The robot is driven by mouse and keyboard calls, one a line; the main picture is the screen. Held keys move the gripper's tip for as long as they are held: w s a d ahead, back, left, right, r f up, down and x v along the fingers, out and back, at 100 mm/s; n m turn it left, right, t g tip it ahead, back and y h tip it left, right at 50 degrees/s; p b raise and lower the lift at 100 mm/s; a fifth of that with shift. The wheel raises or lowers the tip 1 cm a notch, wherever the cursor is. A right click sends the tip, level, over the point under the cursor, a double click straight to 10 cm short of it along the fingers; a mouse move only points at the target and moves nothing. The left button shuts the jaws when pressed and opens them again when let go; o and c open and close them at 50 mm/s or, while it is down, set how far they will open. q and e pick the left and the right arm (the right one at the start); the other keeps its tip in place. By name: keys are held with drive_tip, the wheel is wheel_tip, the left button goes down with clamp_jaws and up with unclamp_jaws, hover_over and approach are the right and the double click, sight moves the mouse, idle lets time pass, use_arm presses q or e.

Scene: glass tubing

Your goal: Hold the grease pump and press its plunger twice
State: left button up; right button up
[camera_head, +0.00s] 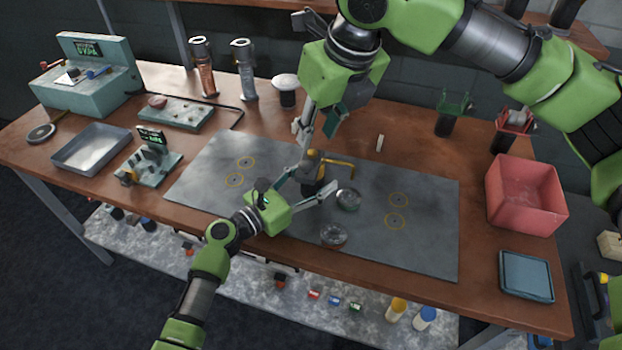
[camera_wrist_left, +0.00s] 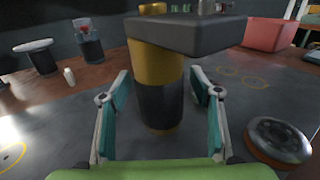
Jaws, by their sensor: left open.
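The grease pump (camera_head: 316,183) stands upright on the grey mat, with a brass spout to the right. My left gripper (camera_head: 318,172) is open, low on the mat, with one finger on each side of the pump. The left wrist view shows my left gripper (camera_wrist_left: 160,105) with gaps between its pads and the body. My right gripper (camera_head: 322,130) points down above the pump, its fingers apart; they seem clear of the plunger.
A small white piece (camera_head: 380,142) stands behind the mat (camera_head: 430,225). A red bin (camera_head: 525,195) is at the right, a metal tray (camera_head: 91,150) at the left.

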sight(303, 162)
use_arm(q)
drive_tip(key=c, duration=1.6)
use_arm(e)
clamp_jaws()
drive_tip(key=shift+w+a+f+m+g+h, duration=0.15)
drive_tip(key=shift+w+a+f+m+g, duration=0.65)
drive_tip(key=shift+m, duration=4.9)
drive_tip(key=shift+w+d+f+m+t+h, duration=0.2)
drive_tip(key=shift+f+m, duration=1.25)
drive_tip(key=shift+m, duration=4.25)
drive_tip(key=shift+w+a+f+m+g+h, duration=0.15)
drive_tip(key=shift+w+a+f+m, duration=0.7)
drive_tip(key=shift+m, duration=4.85)
